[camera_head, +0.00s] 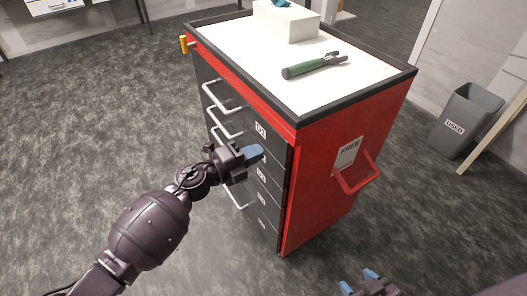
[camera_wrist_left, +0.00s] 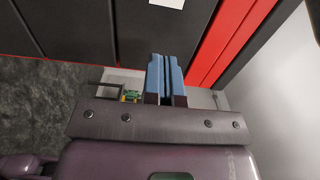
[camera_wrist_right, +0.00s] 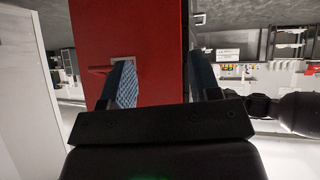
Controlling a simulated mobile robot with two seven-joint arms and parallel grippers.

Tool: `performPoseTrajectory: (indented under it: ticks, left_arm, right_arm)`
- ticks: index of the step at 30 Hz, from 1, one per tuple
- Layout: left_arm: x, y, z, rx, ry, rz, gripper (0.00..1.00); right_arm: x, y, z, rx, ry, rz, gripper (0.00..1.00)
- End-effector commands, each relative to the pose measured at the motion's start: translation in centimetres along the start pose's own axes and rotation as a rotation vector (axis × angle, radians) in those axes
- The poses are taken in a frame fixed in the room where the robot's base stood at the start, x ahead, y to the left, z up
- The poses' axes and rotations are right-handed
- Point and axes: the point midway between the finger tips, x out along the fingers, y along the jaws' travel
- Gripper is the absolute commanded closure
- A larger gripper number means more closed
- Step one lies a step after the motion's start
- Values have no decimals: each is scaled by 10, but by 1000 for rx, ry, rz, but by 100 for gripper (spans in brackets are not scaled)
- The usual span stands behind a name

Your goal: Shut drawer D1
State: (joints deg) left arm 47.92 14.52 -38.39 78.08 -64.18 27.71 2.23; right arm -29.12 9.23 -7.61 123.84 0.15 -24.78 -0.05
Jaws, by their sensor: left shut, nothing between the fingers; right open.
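Drawer D1 (camera_head: 261,130) is the top dark drawer of a red and black cabinet, marked by a white label. Its front looks about level with the cabinet face; I cannot tell whether a small gap is left. My left gripper (camera_head: 254,154) is shut and empty, with blue fingertips just below the D1 label, close to the drawer fronts. In the left wrist view the closed fingers (camera_wrist_left: 166,75) point at dark panels; contact cannot be told. My right gripper (camera_head: 360,280) is open and empty, off the cabinet's right side. Its fingers (camera_wrist_right: 164,82) show apart in the right wrist view.
The cabinet's white top (camera_head: 265,75) carries a green-handled tool (camera_head: 312,66) and a white box (camera_head: 286,20). A red side handle (camera_head: 357,180) sticks out from the right side. A grey bin (camera_head: 470,118) stands at the right. Floor left of the cabinet is clear.

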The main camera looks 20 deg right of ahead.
Motion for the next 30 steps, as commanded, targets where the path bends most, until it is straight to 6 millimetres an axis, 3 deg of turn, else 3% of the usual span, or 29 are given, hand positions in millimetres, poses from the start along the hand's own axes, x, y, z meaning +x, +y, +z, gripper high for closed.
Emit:
performPoseTrajectory:
  ticks: [9, 15, 26, 30]
  left_arm:
    - [-65, -1, 1, 3, -1, 2, 100]
    - [-91, 0, 1, 0, 0, 2, 100]
    - [-101, 1, 1, -1, -2, 2, 100]
    - [-101, 0, 10, -22, -60, -8, 100]
  right_arm:
    - [-6, -2, -6, 6, 9, -1, 43]
    - [-6, -2, -6, 5, 8, 0, 43]
    - [-7, -1, -7, 6, 11, 1, 43]
    - [-8, -1, -8, 6, 12, 1, 43]
